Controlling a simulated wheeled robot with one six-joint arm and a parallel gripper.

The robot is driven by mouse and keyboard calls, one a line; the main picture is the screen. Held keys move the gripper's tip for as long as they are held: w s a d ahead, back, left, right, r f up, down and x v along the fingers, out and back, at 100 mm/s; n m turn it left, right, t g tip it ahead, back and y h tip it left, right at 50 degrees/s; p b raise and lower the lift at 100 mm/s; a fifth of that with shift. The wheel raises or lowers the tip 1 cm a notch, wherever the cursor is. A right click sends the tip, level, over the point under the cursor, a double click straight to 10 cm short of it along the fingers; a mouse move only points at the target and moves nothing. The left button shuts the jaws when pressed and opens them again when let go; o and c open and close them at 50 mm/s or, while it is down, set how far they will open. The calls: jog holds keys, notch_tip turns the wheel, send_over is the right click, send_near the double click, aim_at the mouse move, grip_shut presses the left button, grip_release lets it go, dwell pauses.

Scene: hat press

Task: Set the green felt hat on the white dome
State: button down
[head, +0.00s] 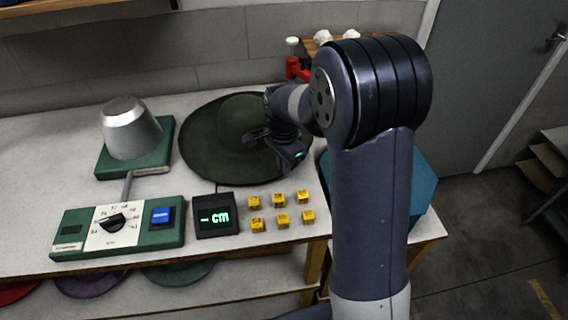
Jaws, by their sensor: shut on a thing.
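The dark green felt hat (204,136), with a wide brim and a rounded crown, is at the middle back of the worktop. My gripper (268,148) is at the right side of its crown, shut on the hat. The fingers and wrist cover part of the crown and right brim. I cannot tell whether the brim touches the worktop. The dome (130,130) looks pale silver-grey, with a flattish top, and stands bare on a green base (160,160) to the left of the hat.
In front are a green control box (75,232) with a black dial and blue button, a display (215,216) reading "- cm", and several yellow cubes (279,199). A red clamp-like thing (294,66) stands behind. Bare worktop (50,150) lies left of the dome.

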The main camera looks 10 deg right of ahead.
jog(key=c, duration=1.5)
grip_release()
jog(key=shift+o, duration=0.2)
notch_tip(320, 180, up, 11)
jog(key=shift+s, duration=0.15)
jog(key=shift+a+f, duration=0.1)
jog(key=shift+f, duration=0.05)
notch_tip(320, 180, down, 11)
jog(key=shift+r, duration=0.45)
jog(key=shift+f, duration=0.2)
